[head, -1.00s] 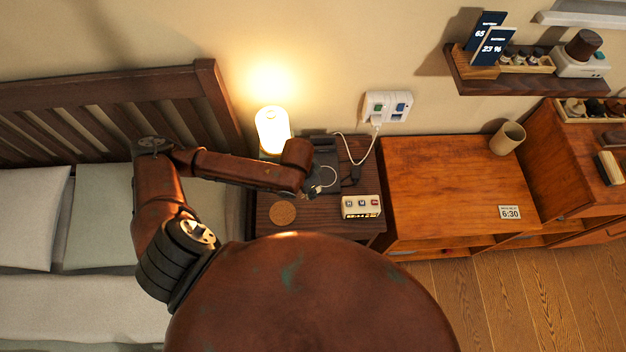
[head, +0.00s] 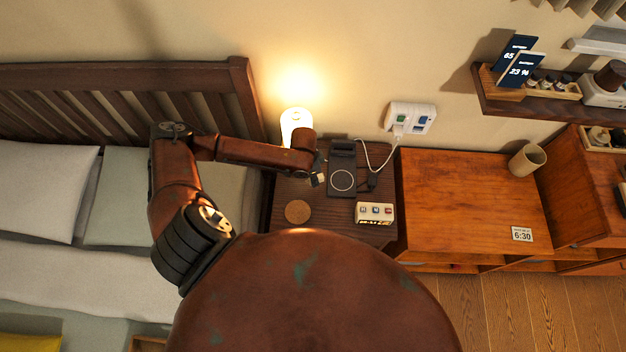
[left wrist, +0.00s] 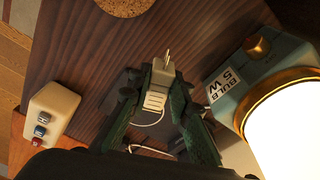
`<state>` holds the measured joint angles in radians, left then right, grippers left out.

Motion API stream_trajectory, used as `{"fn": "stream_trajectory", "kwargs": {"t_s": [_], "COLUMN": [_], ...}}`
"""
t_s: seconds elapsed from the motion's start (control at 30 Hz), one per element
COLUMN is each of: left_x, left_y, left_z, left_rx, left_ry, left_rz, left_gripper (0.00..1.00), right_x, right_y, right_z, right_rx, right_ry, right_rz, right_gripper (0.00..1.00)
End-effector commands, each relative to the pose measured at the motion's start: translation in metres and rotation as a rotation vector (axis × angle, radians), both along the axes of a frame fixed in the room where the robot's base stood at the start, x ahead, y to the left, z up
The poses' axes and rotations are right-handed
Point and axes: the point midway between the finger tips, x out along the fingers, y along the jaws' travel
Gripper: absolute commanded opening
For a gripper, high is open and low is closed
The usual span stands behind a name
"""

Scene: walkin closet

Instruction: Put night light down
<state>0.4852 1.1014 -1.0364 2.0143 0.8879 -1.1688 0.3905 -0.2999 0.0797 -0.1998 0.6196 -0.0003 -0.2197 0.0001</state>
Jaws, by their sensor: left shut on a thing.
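A small pale block with slots and a metal prong, apparently the night light (left wrist: 157,98), is between the dark green fingers of my left gripper (left wrist: 160,88) in the left wrist view. The gripper is shut on it. In the head view the pale block (head: 318,180) shows just under the end of my left arm, over the dark wood nightstand (head: 335,218). It is between the glowing lamp and the black charging stand. I cannot tell whether it touches the nightstand top. My right gripper is not in view.
The lit lamp (head: 297,124) stands close behind my left arm. The black charging stand (head: 342,160) is right of the gripper. A cork coaster (head: 298,211) and a pale button box (head: 375,213) are in front. A wall outlet (head: 410,118) has a white cable.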

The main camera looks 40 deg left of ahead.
Motion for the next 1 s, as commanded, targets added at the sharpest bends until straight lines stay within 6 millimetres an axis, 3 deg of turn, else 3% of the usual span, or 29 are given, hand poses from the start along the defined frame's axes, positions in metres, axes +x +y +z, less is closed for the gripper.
{"fn": "stream_trajectory", "kwargs": {"t_s": [0.33,0.53,0.93,0.97,1.0], "left_x": [0.014,0.015,0.014,0.015,0.015], "left_y": [0.013,0.014,0.014,0.014,0.014], "left_z": [-0.024,-0.054,-0.058,-0.058,-0.058], "left_rx": [0.0,0.0,0.001,0.001,0.001], "left_ry": [0.0,0.001,0.001,0.001,0.001], "left_rz": [0.0,-0.001,0.0,0.0,0.0], "left_gripper": [0.0,0.0,0.0,0.2,0.23], "right_x": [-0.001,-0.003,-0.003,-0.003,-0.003], "right_y": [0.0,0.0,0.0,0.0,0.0], "right_z": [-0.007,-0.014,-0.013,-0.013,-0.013], "right_rx": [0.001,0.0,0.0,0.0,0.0], "right_ry": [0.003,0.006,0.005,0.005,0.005], "right_rz": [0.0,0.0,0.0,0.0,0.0], "right_gripper": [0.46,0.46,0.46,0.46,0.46]}}
